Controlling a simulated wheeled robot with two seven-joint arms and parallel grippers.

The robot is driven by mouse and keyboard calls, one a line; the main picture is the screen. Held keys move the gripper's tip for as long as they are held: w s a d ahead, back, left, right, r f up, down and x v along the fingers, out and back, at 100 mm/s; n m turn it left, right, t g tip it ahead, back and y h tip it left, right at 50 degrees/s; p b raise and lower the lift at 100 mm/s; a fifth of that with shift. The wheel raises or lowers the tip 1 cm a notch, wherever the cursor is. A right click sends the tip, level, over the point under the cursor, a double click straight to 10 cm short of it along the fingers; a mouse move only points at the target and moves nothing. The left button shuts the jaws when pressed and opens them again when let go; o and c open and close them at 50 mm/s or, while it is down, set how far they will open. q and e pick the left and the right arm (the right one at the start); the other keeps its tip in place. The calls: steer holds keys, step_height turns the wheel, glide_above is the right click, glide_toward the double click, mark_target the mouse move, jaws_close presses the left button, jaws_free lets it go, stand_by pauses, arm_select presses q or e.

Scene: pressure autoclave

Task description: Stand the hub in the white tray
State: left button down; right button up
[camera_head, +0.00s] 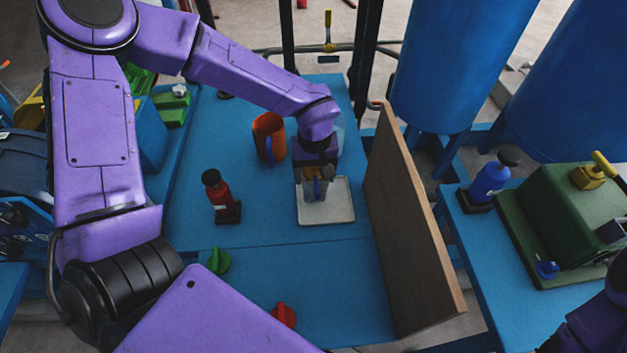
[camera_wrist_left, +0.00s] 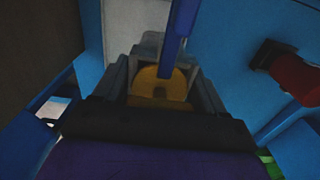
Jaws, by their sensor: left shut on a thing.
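The white tray (camera_head: 340,212) lies flat on the blue table, left of an upright wooden board. My left gripper (camera_head: 315,192) points down over the tray and is shut on the hub (camera_head: 318,184), which is largely hidden by the fingers. In the left wrist view the hub shows a rounded yellow part (camera_wrist_left: 158,84) between the fingers (camera_wrist_left: 165,80), with a blue bar (camera_wrist_left: 178,40) running out past them. Part of the pale tray (camera_wrist_left: 130,22) shows beyond. I cannot tell whether the hub touches the tray. My right gripper is out of view.
An orange mug (camera_head: 268,135) stands just behind and left of the gripper. The wooden board (camera_head: 410,220) walls off the right side. Green (camera_head: 218,261) and red (camera_head: 284,314) knobs sit in front.

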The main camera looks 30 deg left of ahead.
arm_select(q)
steer(key=f, duration=0.3)
steer(key=shift+w+a+b, duration=0.1)
steer(key=shift+a+b, duration=0.15)
steer(key=shift+b, duration=0.05)
steer(key=shift+w+f, duration=0.1)
steer(key=shift+f, duration=0.2)
steer(key=shift+c, duration=0.3)
jaws_free()
steer(key=shift+f, duration=0.15)
step_height(320, 180, up, 12)
steer(key=shift+r+p, duration=0.2)
steer(key=shift+p, duration=0.95)
